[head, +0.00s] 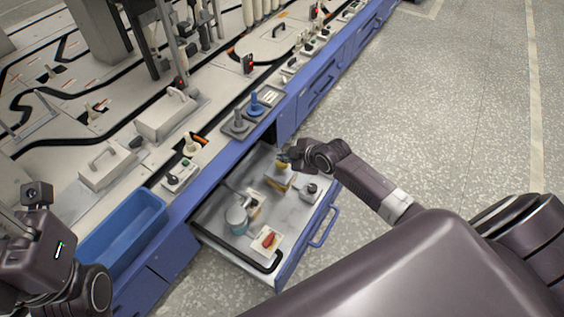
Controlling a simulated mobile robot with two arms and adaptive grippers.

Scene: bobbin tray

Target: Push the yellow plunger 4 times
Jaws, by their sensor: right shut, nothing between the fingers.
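The yellow plunger (279,183) stands in the open drawer, toward its back right part. My right gripper (284,157) is shut and empty, with its tips at the plunger's top. It hides part of that top, and I cannot tell whether it touches. Part of my left arm shows at the left edge, beside the blue bin; I cannot make out its fingers.
Blue and grey knobs (256,106) stand on the worktop behind.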

